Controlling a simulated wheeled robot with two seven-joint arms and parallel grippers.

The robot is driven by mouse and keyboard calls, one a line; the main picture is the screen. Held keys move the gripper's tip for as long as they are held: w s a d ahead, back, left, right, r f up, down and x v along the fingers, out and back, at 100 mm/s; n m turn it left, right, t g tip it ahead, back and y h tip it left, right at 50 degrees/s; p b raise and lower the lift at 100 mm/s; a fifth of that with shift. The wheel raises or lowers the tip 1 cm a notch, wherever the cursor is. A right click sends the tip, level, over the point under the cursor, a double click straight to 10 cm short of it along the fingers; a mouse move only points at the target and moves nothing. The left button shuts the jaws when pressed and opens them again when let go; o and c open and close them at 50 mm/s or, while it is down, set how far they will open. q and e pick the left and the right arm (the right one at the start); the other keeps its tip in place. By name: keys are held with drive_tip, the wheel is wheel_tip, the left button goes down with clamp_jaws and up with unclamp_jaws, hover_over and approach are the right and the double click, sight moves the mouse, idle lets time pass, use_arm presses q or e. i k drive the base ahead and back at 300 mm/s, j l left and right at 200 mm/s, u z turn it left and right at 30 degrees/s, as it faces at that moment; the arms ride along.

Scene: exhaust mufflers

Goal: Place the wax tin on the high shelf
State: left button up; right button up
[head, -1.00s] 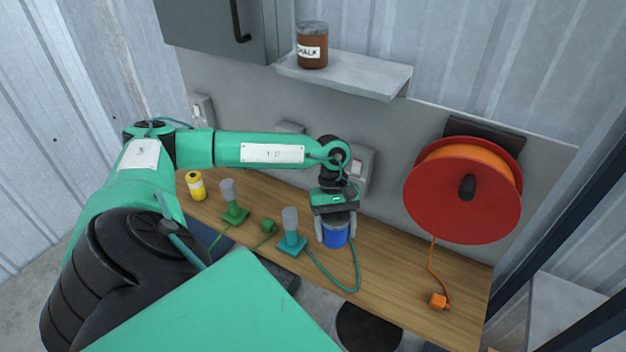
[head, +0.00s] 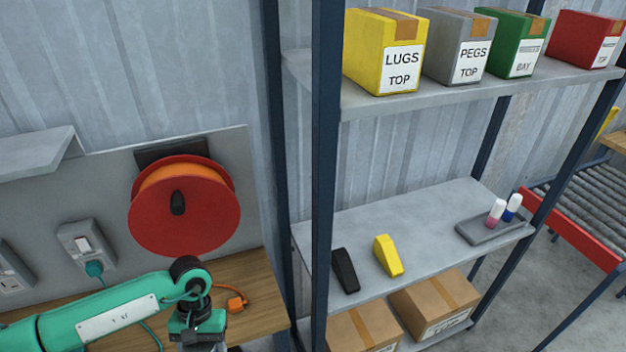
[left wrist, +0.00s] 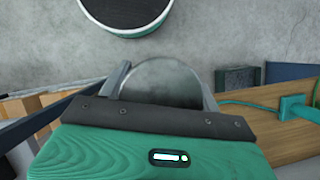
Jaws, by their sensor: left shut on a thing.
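My left gripper (head: 202,344) is at the bottom edge of the head view, over the wooden bench's right end, with its fingertips cut off. In the left wrist view its two fingers are shut on a round tin with a grey lid (left wrist: 162,84). The tin's side and any label are hidden there. The rack's upper shelf (head: 440,95) holds a row of boxes, yellow "LUGS TOP", grey "PEGS TOP", green and red. A small wall shelf (head: 35,152) shows partly at the left, its visible part bare. My right gripper is not in view.
The rack's dark post (head: 325,180) stands between bench and shelves. The lower shelf (head: 400,215) holds a black wedge (head: 345,270), a yellow wedge (head: 388,255) and a grey tray (head: 490,230). A red cable reel (head: 150,220) hangs above the bench (head: 255,275).

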sight(543, 67)
drive_tip(key=l+u, duration=0.15)
drive_tip(key=l, duration=2)
drive_tip(key=l+u, duration=0.1)
drive_tip(key=l, duration=2.05)
